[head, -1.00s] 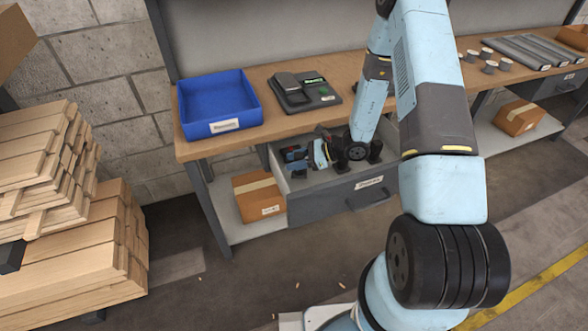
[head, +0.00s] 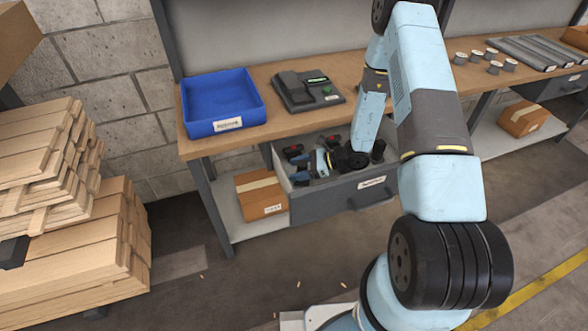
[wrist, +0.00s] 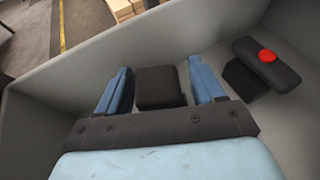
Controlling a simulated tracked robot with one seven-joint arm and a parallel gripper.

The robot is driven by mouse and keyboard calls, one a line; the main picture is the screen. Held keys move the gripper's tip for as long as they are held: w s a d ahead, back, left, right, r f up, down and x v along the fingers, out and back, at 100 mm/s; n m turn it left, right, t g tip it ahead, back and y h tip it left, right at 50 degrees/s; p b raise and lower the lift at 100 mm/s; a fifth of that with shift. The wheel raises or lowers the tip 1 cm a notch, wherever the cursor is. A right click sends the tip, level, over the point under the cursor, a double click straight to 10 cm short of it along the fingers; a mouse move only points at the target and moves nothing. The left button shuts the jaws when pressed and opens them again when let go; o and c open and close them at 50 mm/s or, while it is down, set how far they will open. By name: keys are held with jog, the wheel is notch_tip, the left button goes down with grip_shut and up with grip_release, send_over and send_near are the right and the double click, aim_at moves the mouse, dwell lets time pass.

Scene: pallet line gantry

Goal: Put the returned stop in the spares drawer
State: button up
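The open spares drawer (head: 335,197) has a grey front with a label and a handle. My gripper (head: 318,162) reaches down inside it. In the wrist view its two blue fingers (wrist: 158,72) stand either side of a dark block (wrist: 160,88), with a narrow gap on each side. The block appears to rest low in the drawer; any red face on it is hidden. A black stop with a red button (wrist: 268,58) lies to the right, apart from the fingers. The head view shows black pieces with red spots, at the left (head: 294,151) and behind the gripper (head: 333,140).
A blue bin (head: 222,102) and a dark scale-like device (head: 308,92) stand on the bench above the drawer. A cardboard box (head: 261,194) sits on the shelf to the left. Stacked planks (head: 70,235) stand at far left.

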jog(key=v, duration=1.2)
jog(key=s+r+n+g+h, duration=0.15)
jog(key=r+n, duration=0.25)
jog(key=r, duration=0.4)
jog(key=s+r+n+g+h, duration=0.1)
jog(key=s+r+n+h, duration=0.15)
jog(key=r, duration=0.55)
jog(key=s+r+n+g+h, duration=0.1)
jog(key=s+r+n, duration=0.25)
jog(key=r, duration=0.45)
jog(key=s+d+r+n+t+h, duration=0.3)
jog(key=s+r+n+h, duration=0.1)
jog(key=s+r, duration=0.4)
jog(key=s+d+r+n+t+h, duration=0.3)
jog(key=s+r, duration=0.6)
jog(key=r, duration=0.3)
jog(key=shift+r+n+t+h, duration=0.3)
jog(key=shift+n+t+h, duration=0.45)
jog(key=shift+n, duration=0.45)
jog(key=shift+d, duration=0.1)
jog(key=shift+w, duration=0.2)
